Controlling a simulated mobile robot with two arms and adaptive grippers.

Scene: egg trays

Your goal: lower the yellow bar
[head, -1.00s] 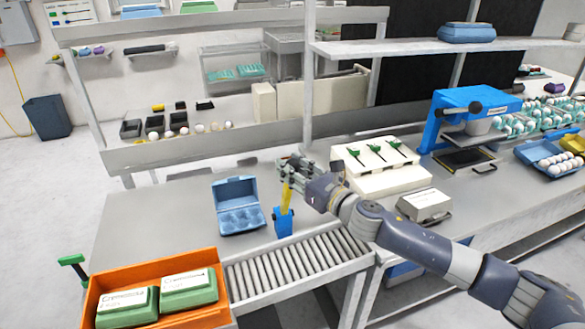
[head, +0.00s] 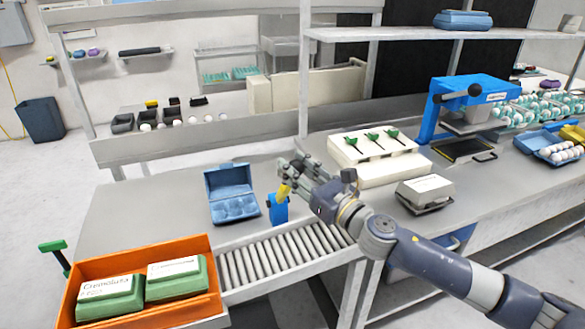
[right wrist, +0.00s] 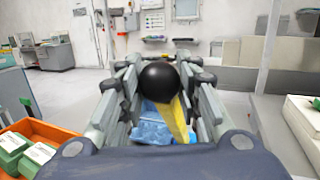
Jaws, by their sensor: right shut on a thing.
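The yellow bar (head: 284,190) rises from a blue post (head: 277,211) beside the roller conveyor, leaning up and to the right. My right gripper (head: 293,173) is at its upper end and hides part of it. In the right wrist view, a black ball (right wrist: 160,82) sits between the fingers of my right gripper (right wrist: 162,72), with the yellow bar (right wrist: 180,124) running down behind it. The right gripper is shut on this black-knobbed end of the bar. My left gripper is not in view.
An open blue egg carton (head: 233,210) stands left of the post. An orange crate (head: 217,270) with green cartons is at front left. A white block with green handles (head: 372,170) and a grey carton (head: 424,203) are to the right. The rollers (head: 285,255) are bare.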

